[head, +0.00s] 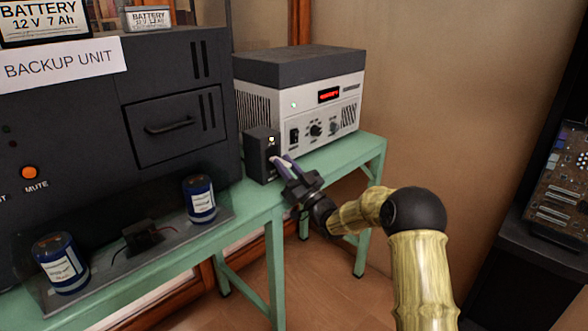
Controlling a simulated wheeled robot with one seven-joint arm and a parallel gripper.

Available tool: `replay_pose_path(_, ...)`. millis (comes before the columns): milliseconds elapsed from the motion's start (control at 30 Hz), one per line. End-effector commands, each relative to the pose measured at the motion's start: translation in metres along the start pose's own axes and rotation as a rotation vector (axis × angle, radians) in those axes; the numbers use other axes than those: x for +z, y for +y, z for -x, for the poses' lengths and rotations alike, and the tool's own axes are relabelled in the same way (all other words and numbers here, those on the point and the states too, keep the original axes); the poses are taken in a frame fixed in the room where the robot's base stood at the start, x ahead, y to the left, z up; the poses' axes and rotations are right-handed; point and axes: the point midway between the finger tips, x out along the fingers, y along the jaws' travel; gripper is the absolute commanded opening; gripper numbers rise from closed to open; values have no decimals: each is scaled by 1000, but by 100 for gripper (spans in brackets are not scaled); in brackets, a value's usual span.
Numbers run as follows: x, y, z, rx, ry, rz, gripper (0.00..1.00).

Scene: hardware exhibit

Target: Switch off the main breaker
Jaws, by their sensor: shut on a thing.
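A small dark box (259,152), which looks like the breaker, stands upright on the green bench between the backup unit and a grey-white instrument. It has a small white mark near its top. My gripper (283,163) reaches it from the lower right, with its fingertips at the box's right-hand face. The fingers are close together and shut on a part at that face, apparently the breaker's switch. The fingers hide this part, so I cannot tell its position.
The large black backup unit (148,68) stands to the left. The grey-white instrument (318,118) with a red display stands close behind the box. Blue cylinders (200,199) sit on a tray at the front. The green bench (345,151) ends just right of the instrument.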

Motion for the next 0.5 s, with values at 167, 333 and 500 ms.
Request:
replay_pose_path(167,2,0,1,1,-2,-1,0)
replay_pose_path(333,2,0,1,0,-3,-1,0)
replay_pose_path(500,2,0,1,0,-2,-1,44)
